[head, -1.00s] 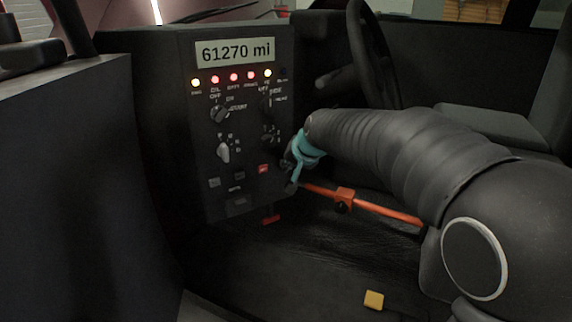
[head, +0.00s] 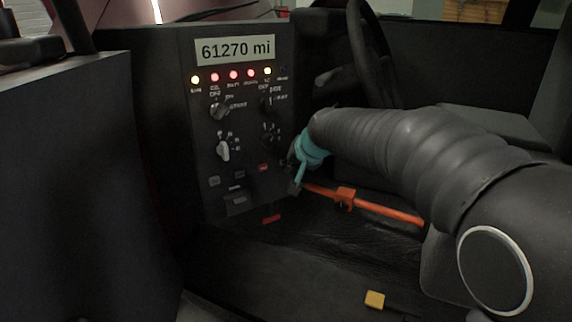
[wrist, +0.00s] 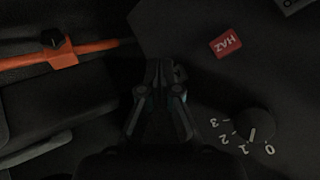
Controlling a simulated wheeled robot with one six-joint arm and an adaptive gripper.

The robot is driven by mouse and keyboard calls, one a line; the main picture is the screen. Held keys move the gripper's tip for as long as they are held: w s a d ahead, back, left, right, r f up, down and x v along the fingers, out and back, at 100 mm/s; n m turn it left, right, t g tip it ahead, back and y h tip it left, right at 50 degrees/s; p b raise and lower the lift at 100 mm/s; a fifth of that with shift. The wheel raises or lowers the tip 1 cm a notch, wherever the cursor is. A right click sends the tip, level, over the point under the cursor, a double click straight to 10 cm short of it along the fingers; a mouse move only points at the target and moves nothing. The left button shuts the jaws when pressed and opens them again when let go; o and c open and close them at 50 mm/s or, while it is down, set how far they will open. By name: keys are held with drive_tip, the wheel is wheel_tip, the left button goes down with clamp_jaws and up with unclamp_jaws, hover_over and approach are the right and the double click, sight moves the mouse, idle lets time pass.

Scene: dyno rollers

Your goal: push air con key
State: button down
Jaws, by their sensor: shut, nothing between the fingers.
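The dark control panel (head: 205,125) stands upright in the head view, with several small keys low on its face. A dark key (head: 214,181), another dark key (head: 239,174) and the red HAZ key (head: 263,167) form a row, with a wider key (head: 236,202) below. Their labels are too small to tell which is the air con key. My gripper (head: 294,187) is at the panel's lower right edge, shut and empty. The wrist view shows its closed fingertips (wrist: 160,70) beside the red HAZ key (wrist: 225,43), apart from it in the picture; part of a grey key (wrist: 292,4) shows at the top.
A numbered knob (wrist: 253,127) lies right of my fingers in the wrist view. An orange bar (head: 385,211) with a clamp runs below my arm. Two selector knobs show on the panel's left side. A display reads 61270 mi. A yellow block (head: 374,299) lies on the floor.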

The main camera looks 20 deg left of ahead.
drive_tip(key=s+d+b, duration=0.1)
drive_tip(key=s+d, duration=0.1)
drive_tip(key=s+d+b, duration=0.1)
drive_tip(key=d+b, duration=0.1)
drive_tip(key=shift+s+d, duration=0.2)
drive_tip(key=shift+s, duration=0.15)
idle(2.0)
